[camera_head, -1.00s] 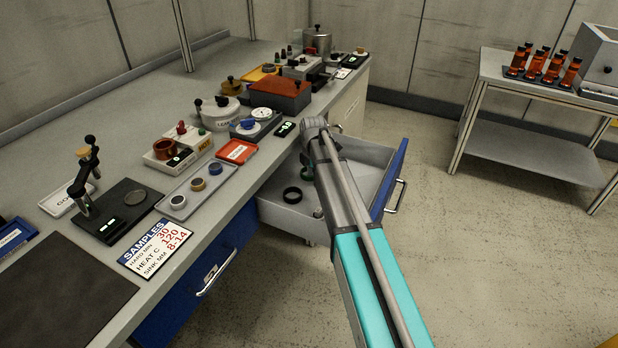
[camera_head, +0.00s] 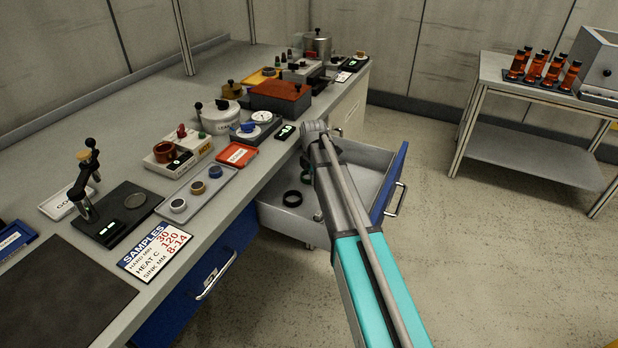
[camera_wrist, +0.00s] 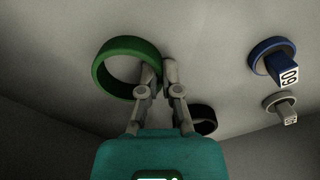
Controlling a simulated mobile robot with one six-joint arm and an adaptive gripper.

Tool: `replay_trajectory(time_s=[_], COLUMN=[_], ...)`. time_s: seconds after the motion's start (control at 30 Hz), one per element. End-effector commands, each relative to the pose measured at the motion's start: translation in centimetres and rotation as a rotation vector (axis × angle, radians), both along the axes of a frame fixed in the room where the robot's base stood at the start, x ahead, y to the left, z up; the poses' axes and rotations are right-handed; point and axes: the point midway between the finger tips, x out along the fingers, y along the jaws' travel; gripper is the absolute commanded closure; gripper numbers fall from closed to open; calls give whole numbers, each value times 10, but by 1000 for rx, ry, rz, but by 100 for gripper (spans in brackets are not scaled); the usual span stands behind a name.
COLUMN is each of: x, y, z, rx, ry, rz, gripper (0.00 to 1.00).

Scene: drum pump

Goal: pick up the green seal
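The green seal (camera_wrist: 103,68) is a plain ring at the upper left of the wrist view, over the grey drawer floor. My gripper (camera_wrist: 159,72) has its two fingers close together at the ring's right side, one inside the opening and one outside, with the ring's wall pinched between them. Whether the ring is clear of the drawer floor cannot be told. In the head view a bit of the green seal (camera_head: 306,171) shows in the open drawer (camera_head: 272,214), mostly hidden by my arm.
A black ring (camera_head: 291,199) lies in the drawer, also in the wrist view (camera_wrist: 208,113), partly behind a finger. A blue ring (camera_wrist: 262,51) and a grey ring (camera_wrist: 272,101), each with a tag, are to the right. The bench (camera_head: 150,110) holds several devices.

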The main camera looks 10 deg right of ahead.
Motion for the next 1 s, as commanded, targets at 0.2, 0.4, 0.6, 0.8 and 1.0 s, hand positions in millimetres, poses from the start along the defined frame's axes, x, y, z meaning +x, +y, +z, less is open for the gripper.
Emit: replay_trajectory(time_s=[0.2,0.4,0.6,0.8,1.0], x=[0,0,0,0,-10], y=[0,0,0,-1,-3], z=[0,2,10,25,46], rx=[0,0,0,0,0], ry=[0,0,0,0,0], rz=[0,0,-1,-1,-1], gripper=[100,100,100,100,100])
